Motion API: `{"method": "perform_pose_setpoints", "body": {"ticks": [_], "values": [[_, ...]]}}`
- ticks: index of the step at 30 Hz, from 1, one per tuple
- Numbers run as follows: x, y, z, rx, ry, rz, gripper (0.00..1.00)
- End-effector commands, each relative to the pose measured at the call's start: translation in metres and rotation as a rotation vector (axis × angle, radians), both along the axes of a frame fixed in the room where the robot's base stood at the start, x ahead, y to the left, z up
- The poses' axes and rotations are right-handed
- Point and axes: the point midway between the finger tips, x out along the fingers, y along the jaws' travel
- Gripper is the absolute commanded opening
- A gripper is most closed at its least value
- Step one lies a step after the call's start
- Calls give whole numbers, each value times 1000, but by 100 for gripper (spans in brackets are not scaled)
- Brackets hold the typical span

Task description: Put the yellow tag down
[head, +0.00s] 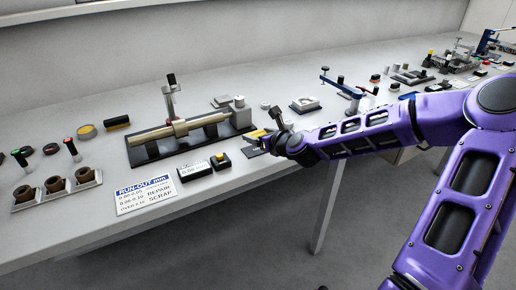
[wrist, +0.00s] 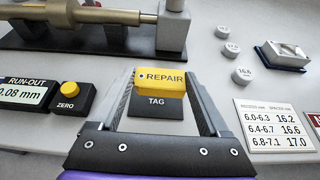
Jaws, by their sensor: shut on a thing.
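The yellow tag (wrist: 162,78), lettered REPAIR, is between the fingertips of my gripper (wrist: 160,88) in the wrist view. My gripper is shut on it. Just under and nearer than the tag is a dark pad marked TAG (wrist: 156,113), partly covered by the tag in this view. I cannot tell whether the tag touches the pad. In the head view the yellow tag (head: 257,134) shows at the tip of my gripper (head: 265,141), low over the bench, right of the run-out readout.
The run-out readout (wrist: 24,94) shows 0.08 mm, with a yellow ZERO button (wrist: 69,90) beside it. Behind is a shaft on a black fixture (head: 148,152). Small marked round pieces (wrist: 242,75) and a number card (wrist: 275,125) lie right. A run-out limits card (head: 146,195) lies left.

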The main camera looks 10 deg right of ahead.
Motion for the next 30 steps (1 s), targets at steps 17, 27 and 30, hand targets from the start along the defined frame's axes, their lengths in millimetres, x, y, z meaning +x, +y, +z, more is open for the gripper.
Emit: {"method": "perform_pose_setpoints", "body": {"ticks": [17,27,30], "values": [[0,0,-39,-1,-1,0,25],[0,0,-41,0,-1,0,100],[0,0,-41,0,-1,0,100]]}}
